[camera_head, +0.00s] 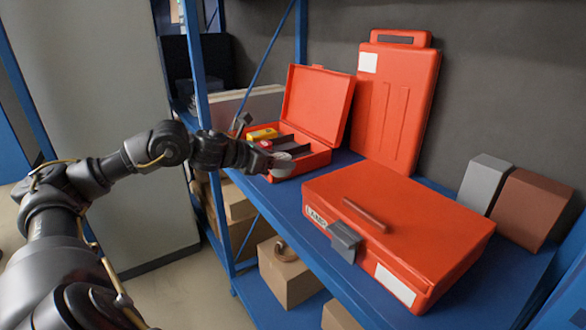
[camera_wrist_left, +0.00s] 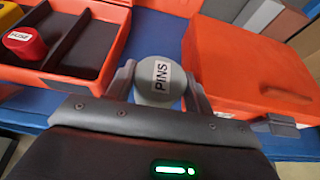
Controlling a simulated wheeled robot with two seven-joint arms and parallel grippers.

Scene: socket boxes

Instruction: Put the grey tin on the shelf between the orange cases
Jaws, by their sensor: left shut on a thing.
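My left gripper (camera_head: 282,164) is shut on a round grey tin (camera_head: 281,158). In the left wrist view the tin (camera_wrist_left: 160,80), labelled PINS, sits between the two fingers (camera_wrist_left: 160,88). An open orange case (camera_head: 322,105) with dividers stands to the left on the blue shelf (camera_head: 287,200). A closed orange case (camera_head: 400,225), labelled LAMP, lies to the right. The tin is by the front right corner of the open case, at the gap between the cases. I cannot tell whether it touches the shelf. My right gripper is not in view.
Another orange case (camera_head: 396,105) stands upright against the back wall. A grey box (camera_head: 484,183) and a brown box (camera_head: 531,208) are at the right. Yellow and red items (camera_head: 262,134) lie in the open case. Cardboard boxes (camera_head: 288,275) are on the lower shelf.

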